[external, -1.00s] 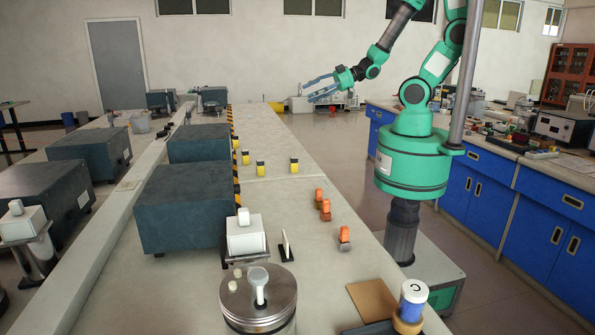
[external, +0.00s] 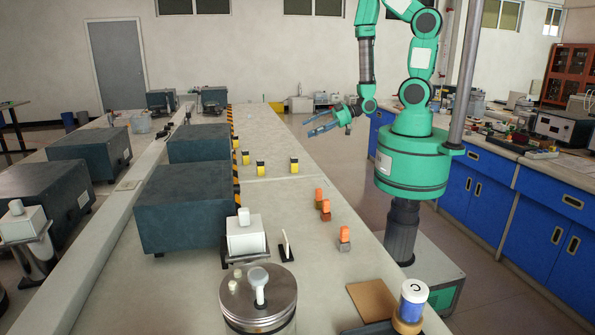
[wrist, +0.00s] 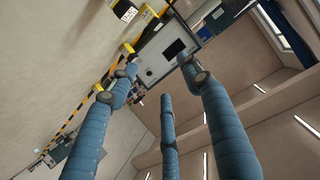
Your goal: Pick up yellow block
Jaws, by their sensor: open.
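Several small yellow blocks with dark parts stand upright on the long pale bench in the external view. One yellow block (external: 294,164) stands towards the bench's right side, another yellow block (external: 261,168) stands left of it, and a further yellow block (external: 246,157) is near the striped line. My gripper (external: 312,127) is open and empty, above and to the right of these blocks in the picture, apart from them. In the wrist view its blue fingers (wrist: 160,78) are spread with nothing between them. Small yellow items (wrist: 128,48) show beyond the left finger; which blocks they are is unclear.
Orange-topped blocks (external: 325,208) stand nearer on the bench (external: 285,195). Dark equipment boxes (external: 182,205) line its left side beside a yellow-black strip (external: 235,150). A metal canister (external: 258,300) and a white-blue jar (external: 413,298) stand in front. The bench around the yellow blocks is mostly clear.

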